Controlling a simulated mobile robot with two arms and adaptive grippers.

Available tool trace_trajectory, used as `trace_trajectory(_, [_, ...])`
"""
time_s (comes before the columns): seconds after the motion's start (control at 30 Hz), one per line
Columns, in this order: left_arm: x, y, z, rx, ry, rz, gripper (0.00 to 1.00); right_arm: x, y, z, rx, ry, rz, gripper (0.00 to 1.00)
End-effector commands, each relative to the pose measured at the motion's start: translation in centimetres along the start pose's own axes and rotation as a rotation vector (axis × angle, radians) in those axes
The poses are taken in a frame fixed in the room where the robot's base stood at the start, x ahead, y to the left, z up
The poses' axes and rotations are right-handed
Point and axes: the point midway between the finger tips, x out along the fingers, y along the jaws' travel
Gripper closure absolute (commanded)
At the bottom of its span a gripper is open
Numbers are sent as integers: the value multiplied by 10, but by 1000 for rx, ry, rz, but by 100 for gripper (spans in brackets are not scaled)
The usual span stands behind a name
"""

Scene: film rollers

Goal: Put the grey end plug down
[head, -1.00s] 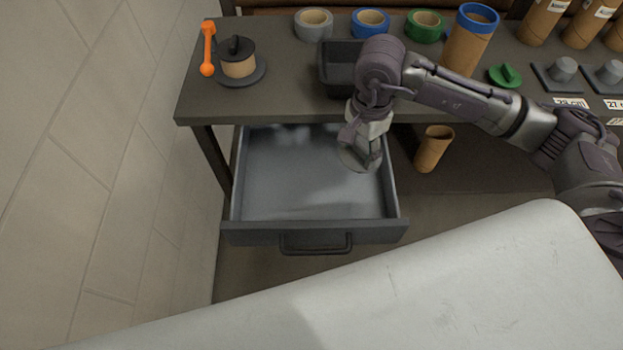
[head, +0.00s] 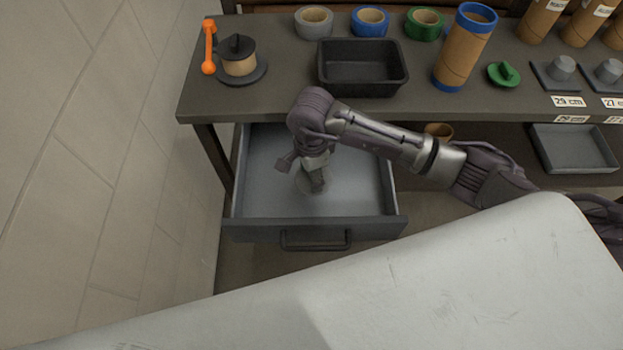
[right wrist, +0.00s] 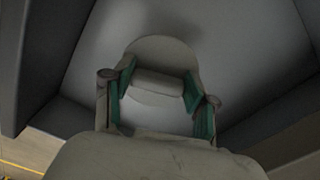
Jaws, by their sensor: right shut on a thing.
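The grey end plug (right wrist: 159,50) shows in the right wrist view as a pale disc with a raised bar grip. My right gripper (right wrist: 160,92) is shut on that bar, with a green-padded finger at each side. In the head view my right gripper (head: 314,186) reaches down into the open drawer (head: 365,230). A little of the end plug (head: 301,184) shows there behind the fingers. I cannot tell whether the plug touches the drawer floor. My left gripper is not in view.
The drawer is otherwise empty, with walls close around my gripper. On the bench above stand a black bin (head: 362,88), a blue-capped tube (head: 466,50), a green plug (head: 503,74) and tape rolls (head: 369,22). A grey tray (head: 575,150) sits on the lower shelf.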

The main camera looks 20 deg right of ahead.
Motion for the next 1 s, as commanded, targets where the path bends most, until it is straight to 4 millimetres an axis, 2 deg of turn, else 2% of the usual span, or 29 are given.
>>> trace_trajectory(0.3, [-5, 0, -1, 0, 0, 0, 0, 38, 1, 0, 0, 1, 3, 85])
trace_trajectory(0.67, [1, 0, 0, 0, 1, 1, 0, 44, 0, -1, -1, 1, 0, 85])
trace_trajectory(0.7, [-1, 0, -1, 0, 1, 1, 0, 42, 0, -1, -1, 1, 1, 36])
trace_trajectory(0.8, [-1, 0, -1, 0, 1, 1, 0, 42, 1, -1, -1, 1, 1, 20])
trace_trajectory(1.0, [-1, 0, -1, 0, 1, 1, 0, 42, 1, -1, -1, 1, 1, 18])
